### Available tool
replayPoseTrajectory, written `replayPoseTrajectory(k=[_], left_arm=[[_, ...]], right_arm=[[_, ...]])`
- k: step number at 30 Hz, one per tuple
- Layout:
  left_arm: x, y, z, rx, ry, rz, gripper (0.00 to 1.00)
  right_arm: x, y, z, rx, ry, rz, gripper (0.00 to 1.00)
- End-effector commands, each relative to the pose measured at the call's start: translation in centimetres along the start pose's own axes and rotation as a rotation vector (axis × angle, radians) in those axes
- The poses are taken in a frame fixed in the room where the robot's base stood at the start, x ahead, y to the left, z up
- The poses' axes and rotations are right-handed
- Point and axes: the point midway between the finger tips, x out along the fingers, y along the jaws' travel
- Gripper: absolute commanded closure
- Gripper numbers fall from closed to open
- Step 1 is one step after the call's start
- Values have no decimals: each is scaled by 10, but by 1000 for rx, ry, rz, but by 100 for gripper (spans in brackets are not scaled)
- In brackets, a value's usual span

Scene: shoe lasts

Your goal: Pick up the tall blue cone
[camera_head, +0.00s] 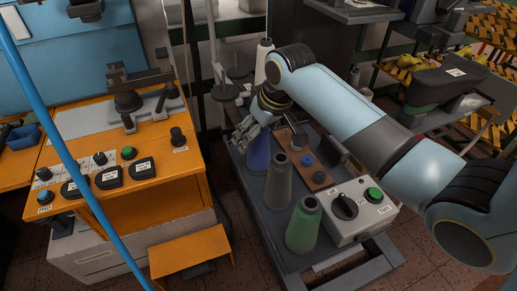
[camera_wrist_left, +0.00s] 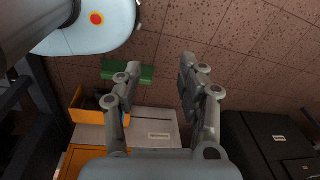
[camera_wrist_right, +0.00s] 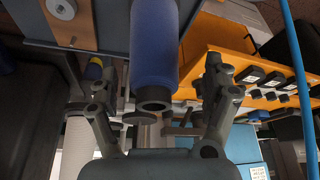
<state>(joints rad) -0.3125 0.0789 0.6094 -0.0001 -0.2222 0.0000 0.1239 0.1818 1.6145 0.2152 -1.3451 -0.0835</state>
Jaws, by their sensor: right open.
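The tall blue cone (camera_head: 258,155) stands upright on the dark grey table, behind a grey cone (camera_head: 278,182) and a green cone (camera_head: 303,225). My right gripper (camera_head: 245,132) is at its upper part, partly covering its top. In the right wrist view the blue cone (camera_wrist_right: 154,45) appears between the spread fingers of my right gripper (camera_wrist_right: 158,82), its narrow tip towards the palm. The fingers look apart from it, so it is not held. My left gripper (camera_wrist_left: 155,85) is open and empty, with floor and an orange-and-grey machine beyond it.
A control box (camera_head: 350,208) with a black knob and green button sits at the table's right. A brown board (camera_head: 306,165) lies behind the grey cone. A white cone (camera_head: 263,62) stands further back. An orange console (camera_head: 120,170) and a slanting blue pole (camera_head: 75,165) are at left.

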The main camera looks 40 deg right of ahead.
Motion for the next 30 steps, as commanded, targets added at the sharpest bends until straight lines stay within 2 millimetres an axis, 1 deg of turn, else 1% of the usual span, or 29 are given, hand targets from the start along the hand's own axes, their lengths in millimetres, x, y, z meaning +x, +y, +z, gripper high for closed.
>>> replayPoseTrajectory(k=[6, 9, 12, 17, 20, 24, 30], left_arm=[[-5, -1, -20, -1, 29, -1, 60], [-5, -1, -26, -1, 39, -1, 60], [-5, -2, -26, -1, 39, -1, 60], [-5, -2, -23, -1, 34, -1, 60], [-5, -2, -19, -1, 29, -1, 60], [-5, -2, -16, 0, 23, -1, 60], [-5, -2, -15, 0, 22, -1, 60]], right_arm=[[32, 6, 0, 2, -2, -1, 17], [42, 6, 1, 1, -2, -1, 17], [46, 6, 1, 0, 0, 0, 17], [46, 6, 1, 0, 0, 0, 17], [46, 6, 1, 0, 0, 0, 29], [45, 6, 1, 0, 0, 0, 47], [45, 6, 1, 0, 0, 0, 74]])
